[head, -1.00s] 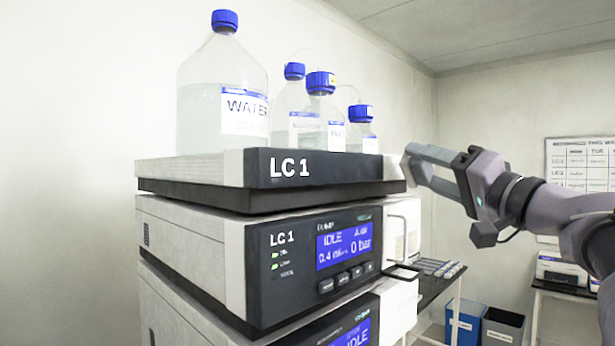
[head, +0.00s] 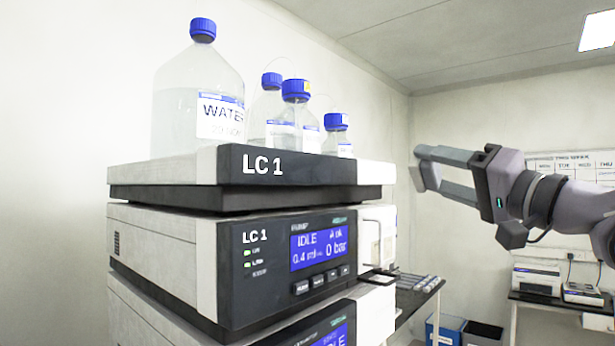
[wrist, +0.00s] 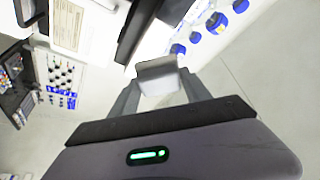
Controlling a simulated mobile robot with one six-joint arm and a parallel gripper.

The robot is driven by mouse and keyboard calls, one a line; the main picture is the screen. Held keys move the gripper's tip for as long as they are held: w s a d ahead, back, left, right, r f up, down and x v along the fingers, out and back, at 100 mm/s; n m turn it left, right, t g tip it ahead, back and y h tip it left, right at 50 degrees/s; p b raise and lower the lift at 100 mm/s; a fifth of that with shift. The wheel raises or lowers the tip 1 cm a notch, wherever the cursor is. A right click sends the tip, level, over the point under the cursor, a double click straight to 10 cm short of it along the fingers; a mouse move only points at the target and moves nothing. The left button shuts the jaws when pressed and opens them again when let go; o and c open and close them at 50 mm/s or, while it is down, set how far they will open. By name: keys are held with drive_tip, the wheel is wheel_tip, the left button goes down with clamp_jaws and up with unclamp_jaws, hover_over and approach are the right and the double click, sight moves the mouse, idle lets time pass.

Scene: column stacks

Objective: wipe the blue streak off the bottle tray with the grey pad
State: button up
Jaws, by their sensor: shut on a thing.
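The bottle tray (head: 305,169) is the top layer of the instrument stack, with a dark front panel marked LC 1 and pale sides. My gripper (head: 432,170) is right of the tray's right end, about level with it, with a clear gap between them in the head view. It is shut on the grey pad (head: 427,177), which also shows as a pale grey block between the fingers in the wrist view (wrist: 158,76). I cannot see the blue streak in either view; the tray's top surface is mostly hidden in the head view.
A large water bottle (head: 198,95) and several smaller blue-capped bottles (head: 296,125) stand on the tray. Below is the pump module (head: 290,260) with its blue display. A bench with vials (head: 415,285) and bins are lower right. Free air surrounds my gripper.

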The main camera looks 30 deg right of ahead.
drive_tip(key=s+d+b, duration=0.2)
drive_tip(key=s+d, duration=0.3)
drive_tip(key=s, duration=0.8)
drive_tip(key=shift+w+d, duration=0.1)
drive_tip(key=w+a+p, duration=0.1)
drive_tip(key=w+a, duration=0.1)
drive_tip(key=w, duration=0.2)
drive_tip(key=w+a+p, duration=0.1)
drive_tip(key=w+a, duration=0.1)
drive_tip(key=w, duration=0.3)
drive_tip(key=w+a+p, duration=0.1)
drive_tip(key=w+a, duration=0.1)
drive_tip(key=w, duration=0.3)
drive_tip(key=shift+w+r, duration=0.15)
drive_tip(key=shift+w, duration=0.2)
drive_tip(key=shift+s, duration=0.1)
